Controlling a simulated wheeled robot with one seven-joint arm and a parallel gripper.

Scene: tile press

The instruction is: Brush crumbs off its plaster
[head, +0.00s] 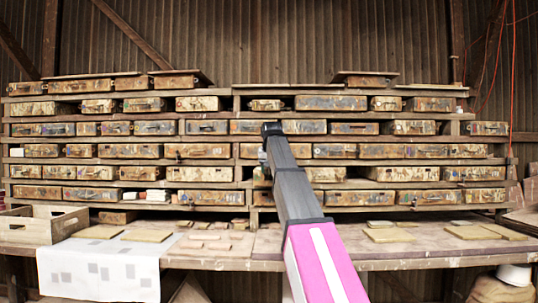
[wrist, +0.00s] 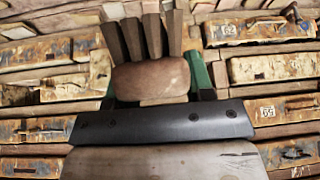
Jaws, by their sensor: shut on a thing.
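In the wrist view my gripper (wrist: 155,78) has its green fingers on both sides of a rounded brown wooden block with several fanned brown tufts, which looks like a brush (wrist: 150,80). The gripper is shut on it. The tufts point away from the palm, toward the shelves. In the head view my arm reaches up and forward to the shelves; its dark end (head: 271,130) is in front of the middle rows, and the brush cannot be made out there. Plaster and crumbs cannot be told apart in either view. Stained moulds or cases (head: 205,174) fill the shelves, some numbered (wrist: 262,110).
A wooden bench (head: 215,250) runs below the shelves, with small flat tiles (head: 210,237) and boards (head: 390,235) on it. A wooden crate (head: 45,210) stands at the left, beside a white patterned cloth (head: 90,265). A whitish bucket (head: 514,275) is at the lower right.

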